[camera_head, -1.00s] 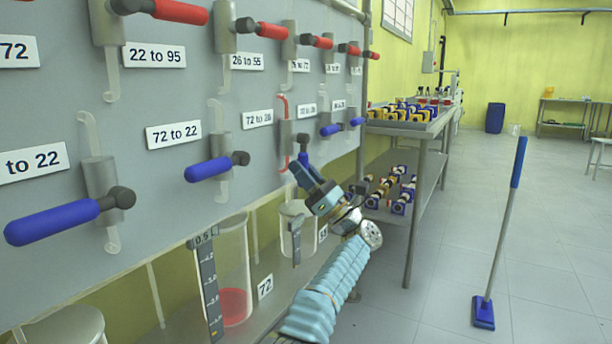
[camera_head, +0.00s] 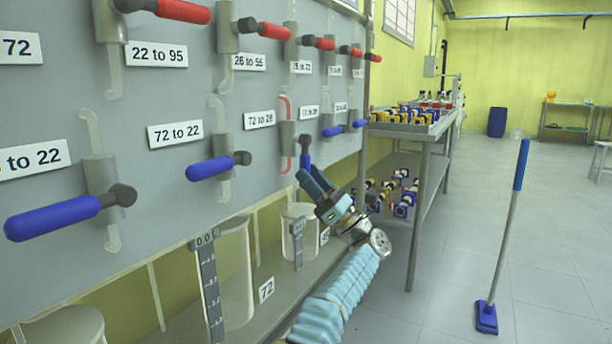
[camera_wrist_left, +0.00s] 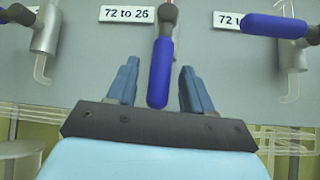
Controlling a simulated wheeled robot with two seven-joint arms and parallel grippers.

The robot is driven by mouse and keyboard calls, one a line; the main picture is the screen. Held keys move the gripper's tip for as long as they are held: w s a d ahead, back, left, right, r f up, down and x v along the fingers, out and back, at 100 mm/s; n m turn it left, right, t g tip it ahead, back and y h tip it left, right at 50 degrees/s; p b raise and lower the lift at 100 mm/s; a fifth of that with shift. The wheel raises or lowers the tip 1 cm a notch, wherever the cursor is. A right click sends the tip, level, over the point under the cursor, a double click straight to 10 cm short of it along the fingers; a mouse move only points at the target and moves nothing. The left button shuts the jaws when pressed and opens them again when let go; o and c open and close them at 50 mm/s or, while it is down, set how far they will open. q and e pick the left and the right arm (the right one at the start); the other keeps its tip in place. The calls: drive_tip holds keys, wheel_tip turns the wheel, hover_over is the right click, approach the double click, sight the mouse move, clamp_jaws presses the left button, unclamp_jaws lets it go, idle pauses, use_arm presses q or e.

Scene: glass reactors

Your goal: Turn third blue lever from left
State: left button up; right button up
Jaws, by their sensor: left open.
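The third blue lever from the left (camera_head: 305,158) points straight down on the panel, beside the "72 to 26" label. In the left wrist view this lever (camera_wrist_left: 160,75) hangs vertically between the two fingers. My left gripper (camera_head: 313,180) is open just below and around the lever's lower end, and it also shows in the wrist view (camera_wrist_left: 158,88). A gap shows on each side of the lever. The first blue lever (camera_head: 55,219) and the second blue lever (camera_head: 208,168) lie sideways, pointing left. My right gripper is out of view.
Red levers (camera_head: 180,11) run along the panel's upper row. A large glass container (camera_head: 236,280) with a scale reading 0.0 stands below, and a smaller beaker (camera_head: 300,232) is near my left arm. A shelf table (camera_head: 418,225) stands right of the panel.

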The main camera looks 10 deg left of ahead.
use_arm(q)
drive_tip(key=v, duration=1.1)
drive_tip(key=shift+d+f, duration=0.2)
drive_tip(key=shift+f, duration=0.05)
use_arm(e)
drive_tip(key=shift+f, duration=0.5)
use_arm(q)
wheel_tip(320, 180, up, 12)
drive_tip(key=w+m+t+h+p, duration=0.2)
drive_tip(key=m+t+h+p, duration=0.6)
drive_tip(key=t, duration=0.3)
drive_tip(key=s+a+f+m+h+p, duration=0.2)
drive_tip(key=s+a+f+h+p, duration=0.15)
drive_tip(key=s+h, duration=0.65)
drive_tip(key=shift+g, duration=0.3)
drive_tip(key=p+x, duration=0.1)
drive_tip(key=x, duration=0.3)
drive_tip(key=p+x, duration=0.1)
drive_tip(key=x, duration=0.4)
drive_tip(key=p+x, duration=0.1)
drive_tip(key=x, duration=0.3)
drive_tip(key=shift+w+a+r, duration=0.1)
drive_tip(key=shift+a+r, duration=0.05)
drive_tip(key=shift+a, duration=0.4)
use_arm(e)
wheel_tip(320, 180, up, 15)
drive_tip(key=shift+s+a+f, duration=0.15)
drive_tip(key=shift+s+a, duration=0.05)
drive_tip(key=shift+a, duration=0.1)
